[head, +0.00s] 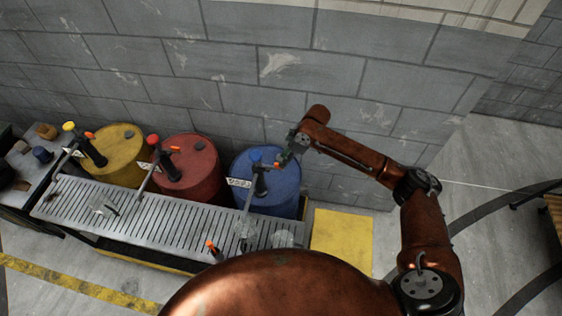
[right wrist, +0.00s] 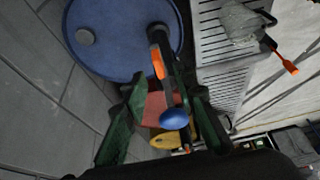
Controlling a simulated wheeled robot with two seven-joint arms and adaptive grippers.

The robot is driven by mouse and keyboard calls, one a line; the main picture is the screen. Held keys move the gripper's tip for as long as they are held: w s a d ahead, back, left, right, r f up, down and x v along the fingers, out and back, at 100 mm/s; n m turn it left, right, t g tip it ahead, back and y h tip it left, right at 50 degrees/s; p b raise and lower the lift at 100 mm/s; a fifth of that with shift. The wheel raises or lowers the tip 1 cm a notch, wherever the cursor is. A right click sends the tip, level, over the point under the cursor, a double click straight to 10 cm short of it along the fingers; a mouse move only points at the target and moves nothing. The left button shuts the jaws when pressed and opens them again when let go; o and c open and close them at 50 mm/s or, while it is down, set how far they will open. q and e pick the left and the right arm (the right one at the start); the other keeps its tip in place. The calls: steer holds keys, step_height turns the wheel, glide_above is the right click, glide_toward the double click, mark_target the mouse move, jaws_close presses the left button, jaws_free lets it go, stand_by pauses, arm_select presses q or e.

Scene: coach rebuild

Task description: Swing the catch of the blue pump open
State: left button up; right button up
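The blue pump (head: 260,178) stands on the blue drum (head: 283,190) and has a blue knob (head: 256,155). Its small orange catch (head: 277,165) shows beside the pump head. In the right wrist view the orange catch (right wrist: 158,66) lies along the dark pump body, with the blue knob (right wrist: 174,118) nearer the camera. My right gripper (head: 287,156) is just above and right of the pump. In the right wrist view my right gripper (right wrist: 167,92) has its green fingers apart, on either side of the pump's line. I cannot tell whether they touch it. My left gripper is not in view.
A red drum (head: 190,178) and a yellow drum (head: 122,168) with similar pumps stand to the left. A slatted metal bench (head: 165,218) runs in front, holding clear vessels (head: 283,239). The grey block wall (head: 230,100) is close behind. Open floor lies right of a yellow panel (head: 342,236).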

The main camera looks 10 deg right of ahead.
steer(key=x, duration=0.3)
steer(key=shift+w+a+f, duration=0.2)
steer(key=shift+f, duration=0.45)
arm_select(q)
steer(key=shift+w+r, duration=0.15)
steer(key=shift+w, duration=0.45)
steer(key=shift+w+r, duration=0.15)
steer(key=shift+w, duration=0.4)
arm_select(e)
steer(key=shift+a, duration=0.1)
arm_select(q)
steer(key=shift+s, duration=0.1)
arm_select(e)
steer(key=shift+c, duration=0.2)
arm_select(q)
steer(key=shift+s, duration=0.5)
arm_select(e)
jaws_close()
